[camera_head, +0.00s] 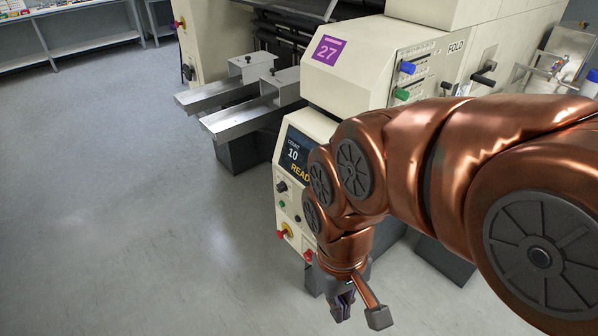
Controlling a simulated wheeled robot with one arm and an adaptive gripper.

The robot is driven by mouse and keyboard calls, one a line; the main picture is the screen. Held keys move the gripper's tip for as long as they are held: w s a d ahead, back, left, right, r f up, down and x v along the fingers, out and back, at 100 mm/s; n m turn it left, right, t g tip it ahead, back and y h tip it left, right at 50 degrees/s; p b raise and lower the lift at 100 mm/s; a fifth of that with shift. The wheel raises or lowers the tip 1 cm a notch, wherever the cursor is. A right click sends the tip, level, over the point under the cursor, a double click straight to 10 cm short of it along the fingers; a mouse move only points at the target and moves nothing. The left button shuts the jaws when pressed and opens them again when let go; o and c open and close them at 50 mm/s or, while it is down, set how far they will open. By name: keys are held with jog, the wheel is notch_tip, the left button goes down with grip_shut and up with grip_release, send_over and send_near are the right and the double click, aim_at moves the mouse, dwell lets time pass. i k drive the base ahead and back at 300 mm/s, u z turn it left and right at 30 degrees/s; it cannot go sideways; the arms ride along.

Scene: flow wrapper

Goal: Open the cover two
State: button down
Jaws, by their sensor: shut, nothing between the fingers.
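My copper-coloured arm reaches in from the right across the front of a cream machine (347,70). My gripper (342,308) hangs at its end near the bottom of the picture, pointing down over the floor. No part clearly marked as cover two shows. The machine carries a purple "27" sign (328,50) and a "FOLD" label (456,48). My arm hides much of the machine's lower front and right side.
The control panel has a screen (297,155) and a red knob (285,231). Two metal trays (243,118) jut out to the left. Blue (407,68) and green (401,94) knobs sit on the side panel. A shelf (85,40) stands far left. The floor at left is clear.

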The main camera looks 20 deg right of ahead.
aim_at(287, 81)
jog(key=u, duration=0.25)
jog(key=i, duration=0.35)
jog(key=u, duration=0.7)
jog(key=i, duration=1.6)
jog(key=z, duration=0.55)
jog(key=i, duration=0.95)
jog(key=z, duration=1.4)
jog(key=i, duration=0.3)
jog(key=z, duration=0.15)
